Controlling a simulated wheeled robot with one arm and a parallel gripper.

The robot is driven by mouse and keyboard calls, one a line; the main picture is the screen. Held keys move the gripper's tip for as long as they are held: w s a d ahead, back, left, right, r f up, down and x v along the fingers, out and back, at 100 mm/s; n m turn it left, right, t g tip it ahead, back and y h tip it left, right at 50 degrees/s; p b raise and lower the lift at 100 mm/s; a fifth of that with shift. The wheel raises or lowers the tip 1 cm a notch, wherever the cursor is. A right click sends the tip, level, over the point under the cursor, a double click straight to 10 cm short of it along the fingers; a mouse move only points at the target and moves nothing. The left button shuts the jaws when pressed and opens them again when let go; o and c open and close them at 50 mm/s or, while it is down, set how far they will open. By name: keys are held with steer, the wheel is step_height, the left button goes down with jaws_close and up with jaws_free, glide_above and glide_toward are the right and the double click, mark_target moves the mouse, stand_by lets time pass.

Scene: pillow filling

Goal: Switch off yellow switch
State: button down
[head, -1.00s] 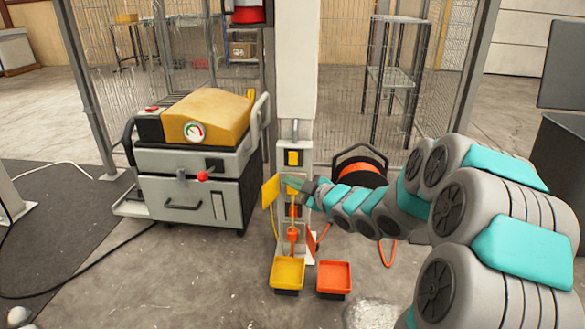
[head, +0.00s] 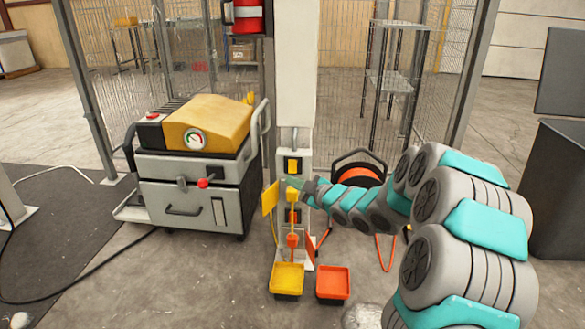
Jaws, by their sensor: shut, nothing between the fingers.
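The yellow switch (head: 292,165) is on a grey box on the white post, in the middle of the head view. Below it is a yellow plug or socket (head: 292,195) with a yellow cover (head: 270,198) swung out to the left. My gripper (head: 291,182) is shut and empty. Its tips are in front of the post, just below the yellow switch. I cannot tell whether they touch anything. The switch's on or off position is too small to read.
A grey machine with a yellow top (head: 208,122) stands left of the post. A yellow tray (head: 287,278) and an orange tray (head: 333,282) are at the post's foot. An orange cable reel (head: 360,172) is behind my arm. A wire fence stands behind.

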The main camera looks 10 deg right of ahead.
mark_target(293, 167)
steer(key=shift+w+d+f+p, duration=0.1)
steer(key=shift+w+d+p, duration=0.15)
steer(key=shift+w, duration=0.3)
steer(key=shift+w+d+f+p, duration=0.1)
steer(key=shift+w+p, duration=0.2)
steer(key=shift+w, duration=0.3)
steer(key=shift+w+d+f+p, duration=0.1)
steer(key=shift+w+d+p, duration=0.15)
steer(key=shift+w, duration=0.3)
stand_by(0.7)
steer(key=shift+w+d+p, duration=0.1)
steer(key=shift+w+p, duration=0.2)
steer(key=shift+w, duration=0.1)
steer(key=shift+w+d, duration=0.1)
steer(key=shift+w, duration=0.15)
stand_by(0.6)
steer(key=shift+s, duration=0.1)
steer(key=shift+s+a, duration=0.25)
steer(key=shift+s, duration=0.35)
steer(key=shift+b, duration=0.35)
